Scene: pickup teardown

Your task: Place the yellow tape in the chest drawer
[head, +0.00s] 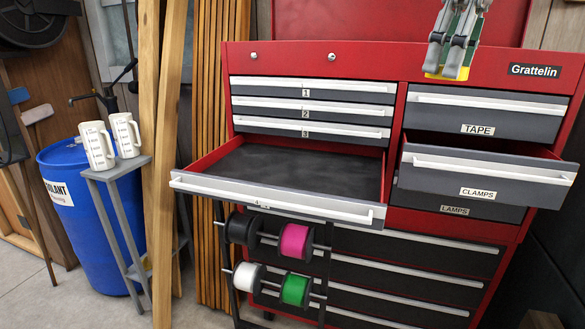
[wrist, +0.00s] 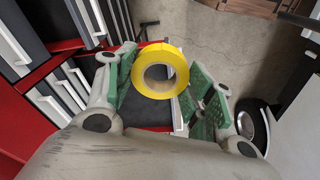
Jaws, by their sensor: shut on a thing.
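My gripper (head: 452,52) is shut on the yellow tape (head: 446,74). It holds the tape in the air in front of the upper right of the red tool chest (head: 393,62), above the TAPE drawer. In the wrist view the tape (wrist: 160,51) is a yellow ring between the green-padded fingers of my gripper (wrist: 165,82). The drawer labelled TAPE (head: 484,115) looks shut. The CLAMPS drawer (head: 481,177) below it is partly pulled out. The drawer labelled 4 (head: 280,203), on the left side, is pulled far out, and its dark floor looks empty.
Drawers 1, 2 and 3 (head: 305,109) are shut above the open drawer. A rack of coloured spools (head: 295,241) hangs below it. Two white mugs (head: 97,146) stand on a small grey stand beside a blue drum (head: 72,215). Wooden boards (head: 168,150) lean left of the chest.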

